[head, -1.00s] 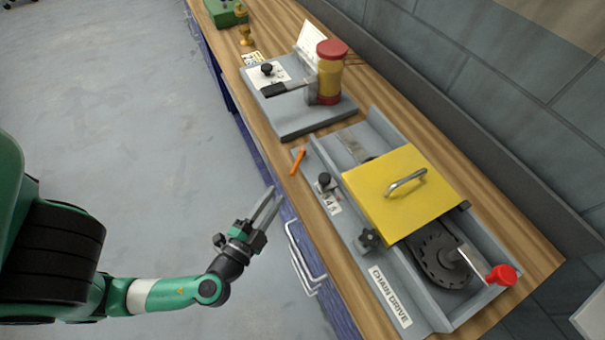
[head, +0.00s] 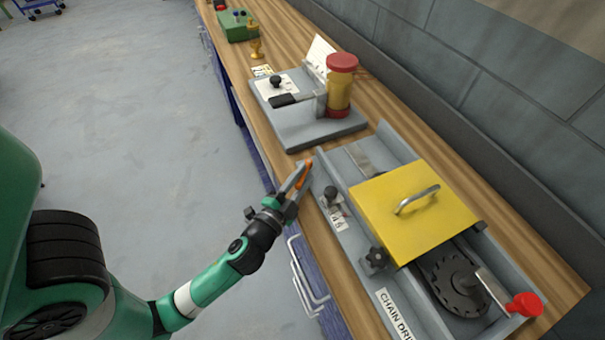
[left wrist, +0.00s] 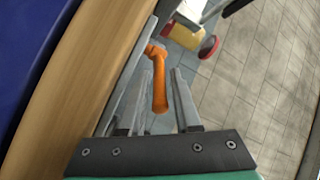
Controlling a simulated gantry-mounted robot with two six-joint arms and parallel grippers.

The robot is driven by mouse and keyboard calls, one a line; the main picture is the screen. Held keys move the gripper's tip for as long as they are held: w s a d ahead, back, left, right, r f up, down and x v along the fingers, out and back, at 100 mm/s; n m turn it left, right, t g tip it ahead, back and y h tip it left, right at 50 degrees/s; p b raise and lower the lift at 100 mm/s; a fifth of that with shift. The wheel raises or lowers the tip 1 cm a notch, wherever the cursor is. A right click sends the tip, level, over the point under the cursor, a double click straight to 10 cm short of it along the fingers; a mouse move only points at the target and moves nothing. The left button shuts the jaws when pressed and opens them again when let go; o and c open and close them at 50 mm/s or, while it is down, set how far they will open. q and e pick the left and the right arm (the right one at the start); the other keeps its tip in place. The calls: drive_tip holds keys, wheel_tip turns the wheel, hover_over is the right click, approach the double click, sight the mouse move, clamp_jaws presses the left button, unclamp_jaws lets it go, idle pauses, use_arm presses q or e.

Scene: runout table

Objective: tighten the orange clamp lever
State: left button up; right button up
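The orange clamp lever (head: 304,172) is at the left side of the grey chain drive tray (head: 352,237), near its far corner. In the left wrist view the lever (left wrist: 159,84) shows as a bent orange handle. My left gripper (head: 301,176) reaches the lever in the head view and partly hides it. In the left wrist view its two fingers (left wrist: 163,98) stand apart, with the lever's handle between them and gaps visible beside it. My right gripper is not in view.
A yellow cover (head: 415,214) with a metal handle sits on the tray. A black knob (head: 376,257) and a red-handled crank (head: 523,304) are nearer. Behind stands a grey plate with a red-and-yellow cylinder (head: 340,86). Wooden bench (head: 352,310) shows along the front.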

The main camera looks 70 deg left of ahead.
use_arm(q)
drive_tip(key=shift+w, duration=0.1)
clamp_jaws()
idle(1.4)
